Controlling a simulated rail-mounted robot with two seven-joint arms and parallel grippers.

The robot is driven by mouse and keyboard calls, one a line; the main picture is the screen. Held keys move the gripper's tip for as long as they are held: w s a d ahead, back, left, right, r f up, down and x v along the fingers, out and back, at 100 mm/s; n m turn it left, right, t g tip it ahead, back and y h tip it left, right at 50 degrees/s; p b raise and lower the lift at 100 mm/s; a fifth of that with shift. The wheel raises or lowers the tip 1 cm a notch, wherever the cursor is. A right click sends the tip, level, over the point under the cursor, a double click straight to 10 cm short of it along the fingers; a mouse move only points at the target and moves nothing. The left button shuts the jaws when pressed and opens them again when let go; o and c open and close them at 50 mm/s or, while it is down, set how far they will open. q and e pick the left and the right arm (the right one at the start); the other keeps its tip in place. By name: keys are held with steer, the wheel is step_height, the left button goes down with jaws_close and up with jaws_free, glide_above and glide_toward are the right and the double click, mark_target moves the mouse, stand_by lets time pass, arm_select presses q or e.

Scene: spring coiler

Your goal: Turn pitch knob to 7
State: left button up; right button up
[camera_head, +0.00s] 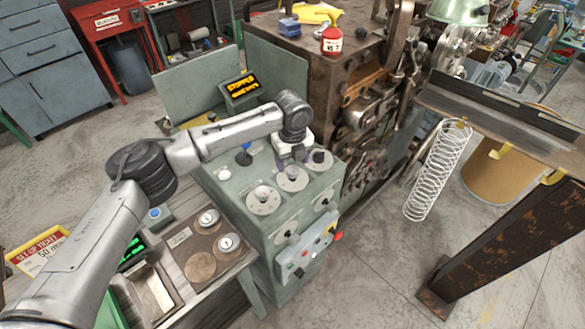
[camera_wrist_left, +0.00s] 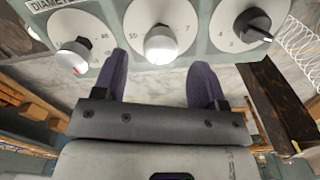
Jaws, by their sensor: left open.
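A green control cabinet (camera_head: 240,207) has three round dials on its sloped top. The far dial (camera_head: 319,161) has a black knob (camera_wrist_left: 254,24). No pitch label is readable. My left gripper (camera_head: 291,160) is above the middle dial, with its purple fingers open. In the left wrist view its fingertips (camera_wrist_left: 160,72) appear either side of the white knob; contact cannot be told. My right gripper is out of view.
A blue push-button panel (camera_head: 308,250) is on the cabinet's front. A rusty machine (camera_head: 345,95) stands behind it. A wire spring (camera_head: 438,170) hangs to the right.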

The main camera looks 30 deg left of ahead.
mark_target(293, 169)
arm_select(q)
steer(key=shift+f, duration=1.75)
steer(key=shift+c, duration=0.3)
